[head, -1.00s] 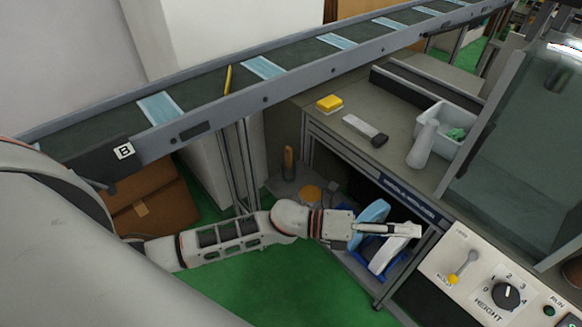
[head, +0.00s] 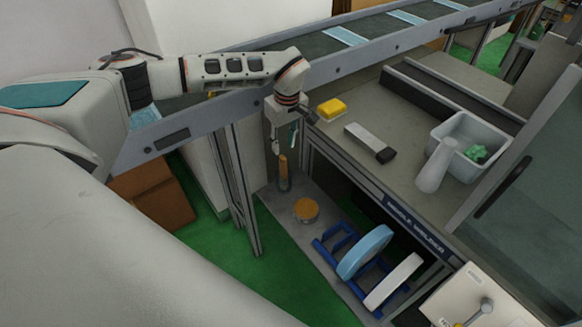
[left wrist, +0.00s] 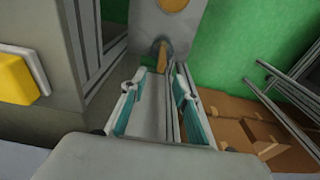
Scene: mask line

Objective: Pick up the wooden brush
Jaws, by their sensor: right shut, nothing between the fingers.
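The wooden brush (head: 283,170) shows as an upright wooden handle near the back of the low grey shelf; its lower end is dark and hard to make out. My left gripper (head: 281,148) points down, just above the handle in the head view. In the left wrist view the handle (left wrist: 162,56) appears beyond and between the tips of the left gripper (left wrist: 158,88). The two fingers are spread, with nothing between them. My right gripper is in neither view.
A round orange-topped item (head: 306,209) and a blue rack (head: 335,240) with blue and white rolls share the shelf. A conveyor (head: 210,125) runs behind. The workbench (head: 400,105) holds a yellow block (head: 331,108) and white bin (head: 465,128).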

